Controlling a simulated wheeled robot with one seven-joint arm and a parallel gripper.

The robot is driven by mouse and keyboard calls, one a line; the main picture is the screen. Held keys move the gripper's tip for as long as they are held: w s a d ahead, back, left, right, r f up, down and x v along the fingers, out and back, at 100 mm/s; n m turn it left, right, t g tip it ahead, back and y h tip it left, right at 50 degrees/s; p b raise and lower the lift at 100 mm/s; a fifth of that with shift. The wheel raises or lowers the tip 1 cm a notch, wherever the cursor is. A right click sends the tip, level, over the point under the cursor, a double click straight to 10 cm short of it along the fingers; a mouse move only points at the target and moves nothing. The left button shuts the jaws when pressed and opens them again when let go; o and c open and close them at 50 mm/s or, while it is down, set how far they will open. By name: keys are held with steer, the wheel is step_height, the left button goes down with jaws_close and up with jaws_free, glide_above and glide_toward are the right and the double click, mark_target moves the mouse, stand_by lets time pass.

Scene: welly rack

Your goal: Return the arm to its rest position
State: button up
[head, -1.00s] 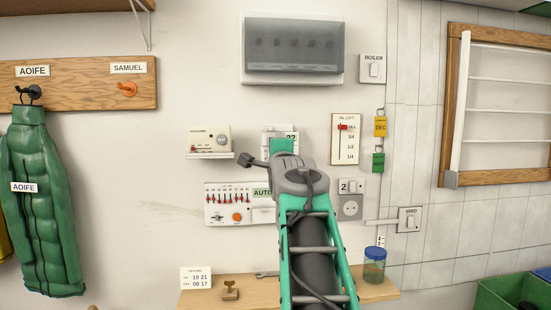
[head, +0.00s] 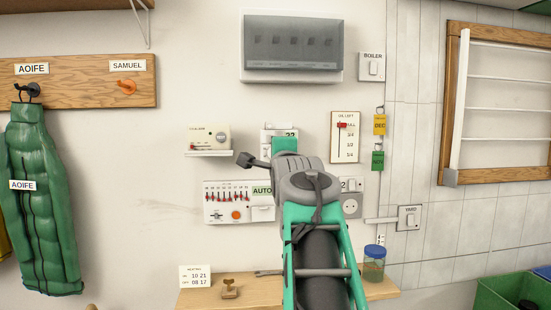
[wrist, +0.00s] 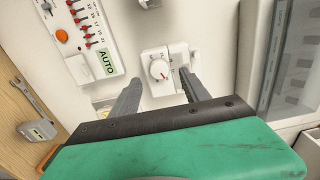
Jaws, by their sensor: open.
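My gripper (wrist: 160,76) is open in the wrist view, with its two dark fingers apart and nothing between them. It points at the wall by a white box with a round dial (wrist: 160,70); I cannot tell the exact gap. In the head view my arm reaches up from the bottom edge, right of centre, and its links hide most of the gripper. The top of the dial box (head: 280,132) shows there just above my green hand.
A slider panel (head: 225,203), a small timer (head: 209,138), an oil gauge (head: 345,137) and a socket (head: 351,206) surround the arm. Below is a wooden shelf (head: 205,299) with a jar (head: 374,264). A green waterproof (head: 42,215) hangs at left.

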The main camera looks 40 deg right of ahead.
steer(key=v, duration=0.3)
steer(key=shift+s+a, duration=0.1)
steer(key=w+a+f+n+g+y+p, duration=0.35)
steer(key=a+f+n+y+p, duration=0.4)
steer(key=a+f+n, duration=0.7)
steer(key=s+a+f+n+g+y+p, duration=0.1)
steer(key=s+a+f+n+g+p, duration=0.2)
steer(key=s+a+f, duration=0.4)
steer(key=s+a+f+n+g+y+p, duration=0.1)
steer(key=s+a+f+n+g+p, duration=0.2)
steer(key=a+f, duration=0.7)
steer(key=s+f+n+g, duration=0.2)
steer(key=s+f+n, duration=0.2)
steer(key=s, duration=0.1)
steer(key=shift+n, duration=0.35)
